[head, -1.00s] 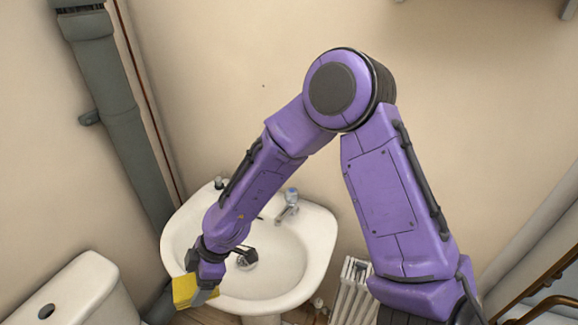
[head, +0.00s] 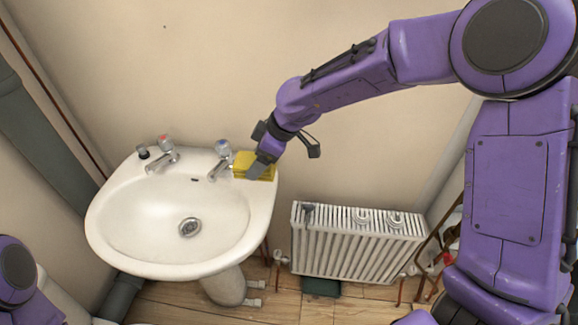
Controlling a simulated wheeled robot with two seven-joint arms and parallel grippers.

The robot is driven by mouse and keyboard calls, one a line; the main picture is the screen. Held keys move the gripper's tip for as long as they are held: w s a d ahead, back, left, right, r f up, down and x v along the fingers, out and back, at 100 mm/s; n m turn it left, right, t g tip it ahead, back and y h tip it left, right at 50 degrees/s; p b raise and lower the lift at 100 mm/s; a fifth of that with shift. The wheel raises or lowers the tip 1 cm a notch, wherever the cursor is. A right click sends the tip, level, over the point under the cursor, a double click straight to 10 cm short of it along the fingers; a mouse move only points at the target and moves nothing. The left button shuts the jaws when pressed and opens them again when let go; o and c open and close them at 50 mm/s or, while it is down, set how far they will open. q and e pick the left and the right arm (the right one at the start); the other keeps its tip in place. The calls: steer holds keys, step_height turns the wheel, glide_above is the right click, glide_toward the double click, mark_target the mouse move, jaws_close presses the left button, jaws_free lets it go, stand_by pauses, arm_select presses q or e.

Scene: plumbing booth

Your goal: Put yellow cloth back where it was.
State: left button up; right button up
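The yellow cloth (head: 243,161), a folded block, is at the back right corner of the white sink (head: 112,222), just right of the blue-marked tap. My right gripper (head: 260,169) reaches in from the right with its fingers at the cloth, and it looks shut on it. The near finger covers part of the cloth. The cloth appears to be at the rim's surface; whether it rests fully on it is hard to tell. Of my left arm only a purple link shows at the lower left; its gripper is out of view.
Two taps stand on the sink's back rim, one red-marked (head: 163,153) and one blue-marked (head: 222,157), with a small dark-topped item (head: 143,152) at the left. A white radiator (head: 355,245) is on the wall to the right. The sink basin is empty.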

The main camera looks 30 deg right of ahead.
steer(key=w+d+f+p, duration=0.1)
steer(key=w+f, duration=0.2)
steer(key=w, duration=0.1)
steer(key=w+d+f+p, duration=0.1)
steer(key=w+f+p, duration=0.1)
steer(key=w+f, duration=0.1)
steer(key=w+d+f+p, duration=0.1)
steer(key=w+d+f, duration=0.1)
steer(key=w, duration=0.4)
steer(key=shift+f, duration=0.6)
step_height(320, 180, down, 3)
steer(key=shift+w+d+f+p, duration=0.15)
steer(key=shift+f+p, duration=0.05)
steer(key=shift+p, duration=0.45)
steer(key=shift+f, duration=0.3)
steer(key=o, duration=0.9)
